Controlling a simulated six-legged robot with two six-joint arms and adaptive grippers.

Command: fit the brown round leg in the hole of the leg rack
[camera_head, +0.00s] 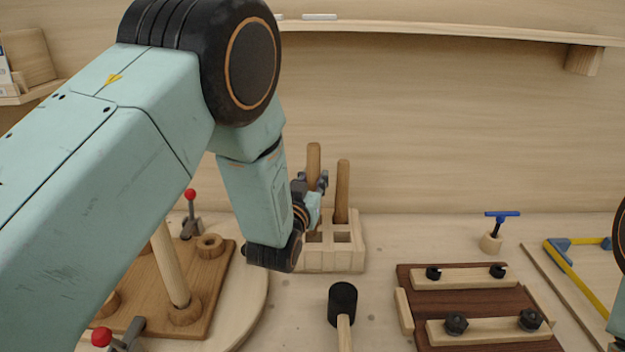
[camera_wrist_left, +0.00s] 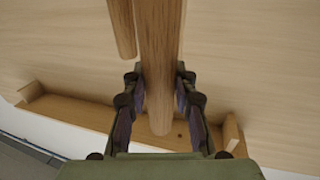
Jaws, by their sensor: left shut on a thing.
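The brown round leg (camera_head: 314,158) stands about upright above the left part of the pale wooden leg rack (camera_head: 352,258). My left gripper (camera_head: 316,184) is shut on it. In the left wrist view the leg (camera_wrist_left: 160,60) runs between the two fingers (camera_wrist_left: 160,98). The gripper hides its lower part in the head view, so I cannot tell whether its lower end is in a hole. A second brown round leg (camera_head: 343,188) stands in the rack to its right; it also shows in the left wrist view (camera_wrist_left: 122,28). My right gripper is out of view.
A brown board with a slanted round leg (camera_head: 170,265) and red-knobbed clamps (camera_head: 190,196) lies on the left. A black-headed mallet (camera_head: 342,302) lies in front of the rack. A dark clamping jig (camera_head: 470,312) lies to the right. A shelf (camera_head: 450,32) runs along the back wall.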

